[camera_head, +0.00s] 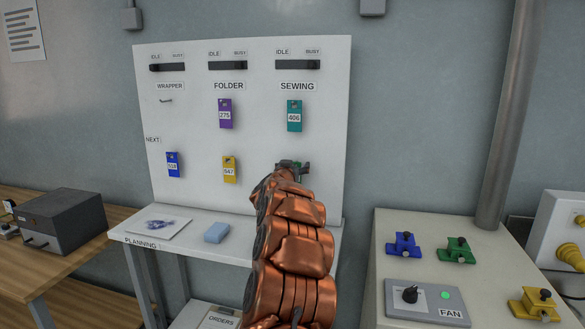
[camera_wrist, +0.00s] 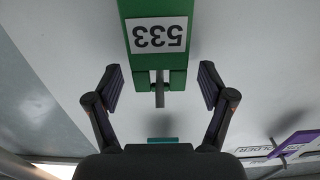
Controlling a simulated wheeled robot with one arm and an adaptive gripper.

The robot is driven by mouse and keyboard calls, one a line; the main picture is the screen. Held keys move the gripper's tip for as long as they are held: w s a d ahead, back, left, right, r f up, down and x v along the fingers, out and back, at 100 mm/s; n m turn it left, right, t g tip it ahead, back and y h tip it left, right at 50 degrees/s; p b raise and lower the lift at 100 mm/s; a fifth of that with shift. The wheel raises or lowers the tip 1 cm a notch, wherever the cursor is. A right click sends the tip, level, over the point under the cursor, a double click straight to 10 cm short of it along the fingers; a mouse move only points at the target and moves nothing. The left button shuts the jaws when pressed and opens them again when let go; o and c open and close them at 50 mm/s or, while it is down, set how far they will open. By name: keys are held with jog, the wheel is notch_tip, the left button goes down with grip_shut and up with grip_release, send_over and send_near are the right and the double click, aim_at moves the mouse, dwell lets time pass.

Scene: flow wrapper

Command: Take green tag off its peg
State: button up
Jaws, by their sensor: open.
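The green tag (camera_wrist: 157,60), marked 533, hangs upside down in the wrist view at the top centre. Its peg (camera_wrist: 160,90) shows through the slot at the tag's end. My gripper (camera_wrist: 160,88) is open, with one finger on each side of the tag's peg end and a gap on both sides. In the head view my gripper (camera_head: 293,168) is at the board's lower right. My arm hides most of the green tag there; only a bit of green shows by the fingers.
The white planning board (camera_head: 190,115) carries a purple tag (camera_head: 225,114), a teal tag (camera_head: 294,116), a blue tag (camera_head: 173,164) and a yellow tag (camera_head: 230,169). A blue block (camera_head: 216,232) lies on the ledge below. A fan panel (camera_head: 427,302) stands on the cabinet at right.

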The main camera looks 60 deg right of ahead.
jog(key=shift+w+d, duration=0.1)
jog(key=shift+d, duration=0.1)
jog(key=c, duration=1.2)
jog(key=shift+c, duration=0.2)
jog(key=shift+r+p, duration=0.5)
jog(key=shift+p, duration=0.2)
jog(key=shift+a, duration=0.1)
jog(key=v, duration=0.8)
jog(key=shift+s+a+b, duration=0.25)
jog(key=shift+a+b, duration=0.05)
jog(key=shift+a, duration=0.05)
dwell(1.6)
dwell(0.7)
